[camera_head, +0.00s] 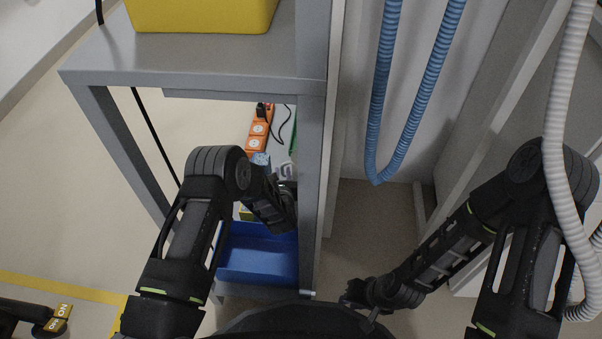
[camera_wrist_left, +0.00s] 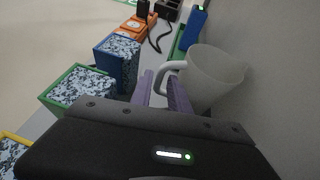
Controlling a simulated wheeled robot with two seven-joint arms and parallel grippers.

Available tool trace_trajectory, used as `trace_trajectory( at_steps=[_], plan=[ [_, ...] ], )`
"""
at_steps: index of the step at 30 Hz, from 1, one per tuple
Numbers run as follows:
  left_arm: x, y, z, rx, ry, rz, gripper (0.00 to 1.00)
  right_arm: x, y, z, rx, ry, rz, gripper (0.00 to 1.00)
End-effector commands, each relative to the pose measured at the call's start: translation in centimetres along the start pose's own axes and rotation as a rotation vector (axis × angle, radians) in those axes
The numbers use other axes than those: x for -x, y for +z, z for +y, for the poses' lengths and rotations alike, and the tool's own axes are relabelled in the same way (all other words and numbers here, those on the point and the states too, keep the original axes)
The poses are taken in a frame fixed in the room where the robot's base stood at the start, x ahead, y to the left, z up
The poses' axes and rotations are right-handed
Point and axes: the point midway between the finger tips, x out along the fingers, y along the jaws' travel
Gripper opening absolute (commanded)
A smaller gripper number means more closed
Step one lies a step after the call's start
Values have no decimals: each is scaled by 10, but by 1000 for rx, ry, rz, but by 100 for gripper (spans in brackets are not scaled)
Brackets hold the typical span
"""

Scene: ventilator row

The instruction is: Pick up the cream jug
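The cream jug (camera_wrist_left: 218,78) is a pale, wide-mouthed jug at the right of the left wrist view, its handle towards the fingers. My left gripper (camera_wrist_left: 160,88) has its two purple fingers at the handle (camera_wrist_left: 162,76). The handle's outer bar lies between them, with the right finger at the handle's opening. I cannot tell whether the fingers press on it. In the head view my left gripper is under the grey top, mostly hidden by my arm and the frame post. My right gripper (camera_head: 366,294) is low at the centre right, its fingers unclear.
Blue (camera_wrist_left: 118,60) and green (camera_wrist_left: 76,88) bins with speckled contents stand left of the jug. An orange power strip (camera_head: 258,130) lies behind. A grey post (camera_head: 312,190) is close right of my left arm. Blue hoses (camera_head: 376,100) hang further right.

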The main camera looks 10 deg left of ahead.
Motion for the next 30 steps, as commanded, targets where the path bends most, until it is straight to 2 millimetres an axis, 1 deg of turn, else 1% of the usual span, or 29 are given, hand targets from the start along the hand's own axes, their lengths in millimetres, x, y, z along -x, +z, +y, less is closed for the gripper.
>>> trace_trajectory(
  at_steps=[17, 25, 30],
  plan=[
    [0, 0, 0, 0, 0, 1, 22, 1, 0, 0, 0, 0, -1, 21],
    [0, 0, 0, 0, 1, 1, 0, 0, 0, 0, 0, 0, -1, 21],
    [0, 0, 0, 0, 0, 1, 0, 0, 0, 0, 0, 0, -1, 21]
  ],
)
